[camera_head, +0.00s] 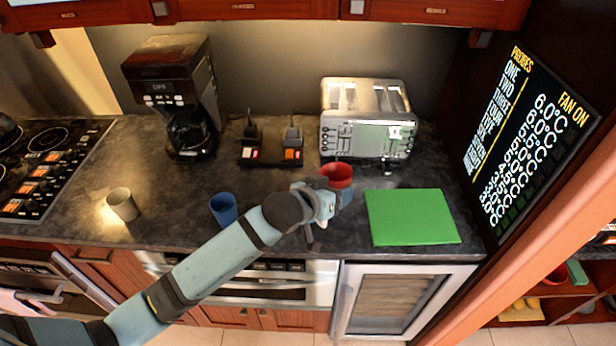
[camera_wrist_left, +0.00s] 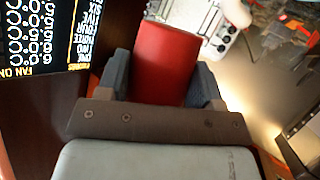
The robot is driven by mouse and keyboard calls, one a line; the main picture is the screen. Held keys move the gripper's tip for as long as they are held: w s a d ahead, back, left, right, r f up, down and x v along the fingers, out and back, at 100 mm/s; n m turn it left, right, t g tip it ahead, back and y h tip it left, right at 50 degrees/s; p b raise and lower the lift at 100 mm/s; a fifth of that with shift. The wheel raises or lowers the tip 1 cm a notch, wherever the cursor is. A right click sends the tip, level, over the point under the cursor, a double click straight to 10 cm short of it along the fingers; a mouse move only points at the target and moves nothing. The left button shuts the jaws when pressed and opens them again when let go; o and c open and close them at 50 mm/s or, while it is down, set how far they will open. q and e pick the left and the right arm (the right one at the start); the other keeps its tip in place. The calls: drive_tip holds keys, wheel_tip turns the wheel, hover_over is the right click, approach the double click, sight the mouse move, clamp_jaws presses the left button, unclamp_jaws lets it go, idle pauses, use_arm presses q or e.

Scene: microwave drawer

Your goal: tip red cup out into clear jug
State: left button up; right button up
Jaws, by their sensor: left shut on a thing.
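My left gripper (camera_head: 330,192) is shut on the red cup (camera_head: 338,174), above the counter in front of the toaster. The cup's open top shows in the head view, and it looks roughly upright. In the left wrist view the red cup (camera_wrist_left: 166,65) sits between the two dark fingers of my left gripper (camera_wrist_left: 165,85). I cannot clearly make out the clear jug. A faint pale patch lies just right of the cup, but I cannot tell whether it is the jug. My right gripper is not in view.
A blue cup (camera_head: 224,208) and a beige cup (camera_head: 122,204) stand left on the dark counter. A green board (camera_head: 411,217) lies at the right. A silver toaster (camera_head: 366,120) and a coffee maker (camera_head: 178,95) stand behind. A black temperature display (camera_head: 530,140) is at the right.

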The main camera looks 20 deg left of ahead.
sight(346, 174)
use_arm(q)
drive_tip(key=shift+r, duration=0.15)
drive_tip(key=shift+r, duration=1.85)
